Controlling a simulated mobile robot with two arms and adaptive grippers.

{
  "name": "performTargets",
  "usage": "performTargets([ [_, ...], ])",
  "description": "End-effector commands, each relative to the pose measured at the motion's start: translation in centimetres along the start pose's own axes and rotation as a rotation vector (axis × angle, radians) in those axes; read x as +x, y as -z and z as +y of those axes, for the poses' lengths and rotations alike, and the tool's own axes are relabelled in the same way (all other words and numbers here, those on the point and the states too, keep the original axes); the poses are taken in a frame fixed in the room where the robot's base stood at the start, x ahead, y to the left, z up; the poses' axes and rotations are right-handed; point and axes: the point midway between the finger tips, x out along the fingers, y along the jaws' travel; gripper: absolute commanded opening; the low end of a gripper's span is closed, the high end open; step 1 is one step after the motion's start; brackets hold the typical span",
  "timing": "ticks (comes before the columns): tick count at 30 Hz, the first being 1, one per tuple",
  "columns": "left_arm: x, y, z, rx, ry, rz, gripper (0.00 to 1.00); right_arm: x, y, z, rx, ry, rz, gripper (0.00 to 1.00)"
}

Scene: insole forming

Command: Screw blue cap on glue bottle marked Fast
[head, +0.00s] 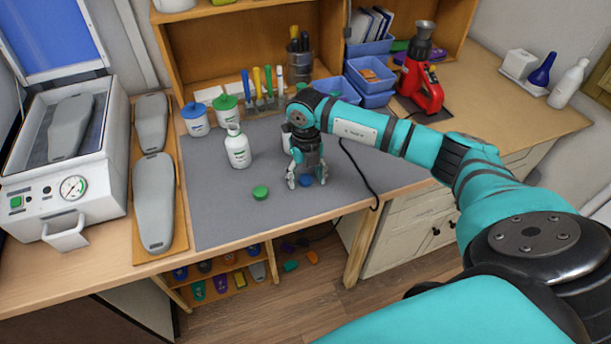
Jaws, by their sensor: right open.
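The blue cap (306,182) lies on the grey mat near its front edge. My right gripper (307,177) points down over it, with open fingers on either side of the cap; I cannot tell whether they touch it. A white bottle (238,148) with a narrow top stands upright on the mat, left of the gripper. Another whitish bottle (286,137) is mostly hidden behind my right gripper. The label writing is too small to read, so I cannot tell which bottle is marked Fast. My left gripper is not in view.
A green cap (260,192) lies on the grey mat (215,215), left of the blue cap. Jars with a blue lid (195,112) and a green lid (225,102) stand behind. A tool rack (265,102), blue bins (370,73) and a red device (420,85) line the back.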

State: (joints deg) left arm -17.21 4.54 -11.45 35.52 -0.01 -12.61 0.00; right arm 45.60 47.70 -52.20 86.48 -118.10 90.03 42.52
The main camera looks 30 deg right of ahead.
Motion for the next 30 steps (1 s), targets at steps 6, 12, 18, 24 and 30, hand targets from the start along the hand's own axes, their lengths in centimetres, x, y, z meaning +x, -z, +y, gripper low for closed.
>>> performTargets([
  [6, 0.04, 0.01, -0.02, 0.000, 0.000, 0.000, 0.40, 0.06, -0.03, 0.00, 0.000, 0.000, -0.001, 0.60],
  [12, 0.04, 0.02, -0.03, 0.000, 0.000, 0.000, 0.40, 0.03, -0.03, -0.01, 0.000, 0.000, -0.001, 0.47],
  [18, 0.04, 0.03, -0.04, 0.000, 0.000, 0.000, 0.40, 0.02, -0.03, -0.01, 0.000, 0.000, -0.001, 0.23],
  [24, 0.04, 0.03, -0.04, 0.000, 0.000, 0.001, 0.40, 0.01, -0.03, -0.02, 0.000, 0.000, -0.001, 0.23],
  [30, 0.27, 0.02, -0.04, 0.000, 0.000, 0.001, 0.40, -0.25, -0.06, -0.03, 0.000, 0.000, -0.001, 0.23],
])
